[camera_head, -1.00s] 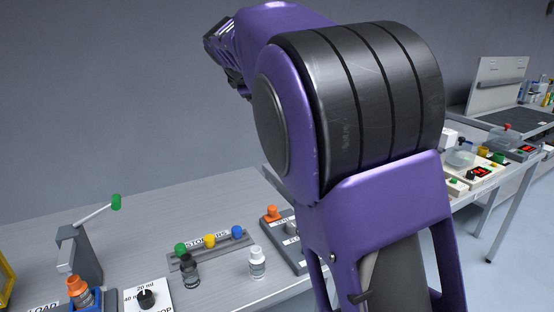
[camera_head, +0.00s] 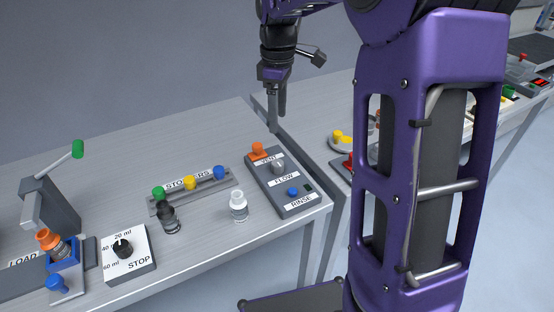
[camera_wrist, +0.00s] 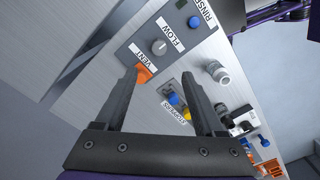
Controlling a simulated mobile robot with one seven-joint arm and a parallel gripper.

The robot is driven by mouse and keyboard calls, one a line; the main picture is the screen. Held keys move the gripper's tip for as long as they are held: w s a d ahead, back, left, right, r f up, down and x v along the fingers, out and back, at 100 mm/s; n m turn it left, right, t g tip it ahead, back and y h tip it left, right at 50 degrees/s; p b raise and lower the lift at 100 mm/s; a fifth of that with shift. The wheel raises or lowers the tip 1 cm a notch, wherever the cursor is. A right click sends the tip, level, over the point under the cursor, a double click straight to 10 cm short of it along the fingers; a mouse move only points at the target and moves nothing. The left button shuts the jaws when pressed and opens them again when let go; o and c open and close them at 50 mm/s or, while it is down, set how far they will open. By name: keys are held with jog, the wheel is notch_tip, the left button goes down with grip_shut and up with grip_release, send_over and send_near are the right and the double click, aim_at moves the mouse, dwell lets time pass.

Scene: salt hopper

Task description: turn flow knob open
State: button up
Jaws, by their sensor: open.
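The flow knob (camera_head: 278,167) is a grey round knob on the dark control panel (camera_head: 266,178), beside the FLOW label. It sits between an orange vent knob (camera_head: 257,148) and a blue rinse button (camera_head: 293,191). In the wrist view the flow knob (camera_wrist: 158,47) shows above and beyond the fingertips, with a pale line on its top. My gripper (camera_head: 278,110) hangs above the back of the panel, pointing down, apart from the knob. In the wrist view my gripper (camera_wrist: 159,76) is open and empty, with the orange knob (camera_wrist: 145,73) showing near the left finger.
Left of the panel are a stopper rack (camera_head: 196,193) with green, yellow and blue stoppers, a white-capped bottle (camera_head: 238,206) and a dark bottle (camera_head: 168,219). A dial box (camera_head: 128,254) stands farther left. A second bench with small devices lies to the right.

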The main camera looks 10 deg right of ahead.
aim_at(278, 162)
notch_tip(278, 162, down, 15)
jog(key=shift+r+b, duration=0.2)
jog(key=shift+b, duration=0.8)
jog(key=shift+w, duration=0.1)
grip_shut()
